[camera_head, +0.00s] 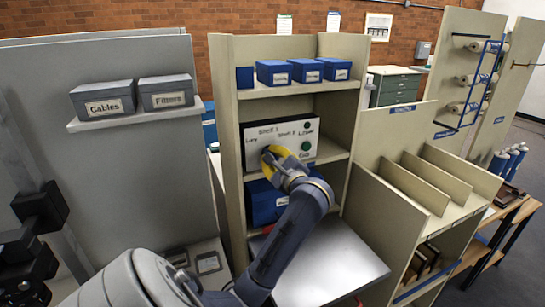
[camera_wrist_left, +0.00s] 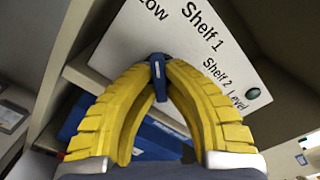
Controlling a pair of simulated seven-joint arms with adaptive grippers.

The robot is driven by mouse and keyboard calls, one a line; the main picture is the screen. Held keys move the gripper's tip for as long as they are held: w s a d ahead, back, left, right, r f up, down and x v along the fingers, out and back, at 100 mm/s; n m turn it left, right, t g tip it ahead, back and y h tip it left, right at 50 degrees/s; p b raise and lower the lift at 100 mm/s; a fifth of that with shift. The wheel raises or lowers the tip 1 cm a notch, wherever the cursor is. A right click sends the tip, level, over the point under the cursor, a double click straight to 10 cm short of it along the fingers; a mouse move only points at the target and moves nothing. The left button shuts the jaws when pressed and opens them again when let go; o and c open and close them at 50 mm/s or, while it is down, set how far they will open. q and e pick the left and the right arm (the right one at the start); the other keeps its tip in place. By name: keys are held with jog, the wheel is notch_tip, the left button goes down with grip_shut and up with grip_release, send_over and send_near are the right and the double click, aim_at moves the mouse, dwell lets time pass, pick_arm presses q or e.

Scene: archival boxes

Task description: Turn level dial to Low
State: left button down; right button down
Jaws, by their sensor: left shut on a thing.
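A white control panel (camera_head: 283,134) stands on the middle shelf, with labels including Low, Shelf 1, Shelf 2 and Level. The panel also fills the upper part of the left wrist view (camera_wrist_left: 175,35). My left gripper (camera_head: 267,151) is at the panel's lower left. Its yellow fingers (camera_wrist_left: 158,66) are shut on the blue dial handle (camera_wrist_left: 158,77), which is narrow and nearly upright in the wrist view. The Low label is just up and left of the handle there. In the head view the gripper hides the dial. My right gripper is not in view.
Blue boxes (camera_head: 274,72) stand on the shelf above, and a larger blue box (camera_head: 263,204) below. The shelf unit's side wall (camera_head: 227,130) is close left of the gripper.

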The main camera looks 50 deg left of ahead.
pick_arm(q)
jog(key=shift+n, duration=0.3)
jog(key=c, duration=1.5)
grip_release()
jog(key=shift+o, duration=0.2)
jog(key=v, duration=1.2)
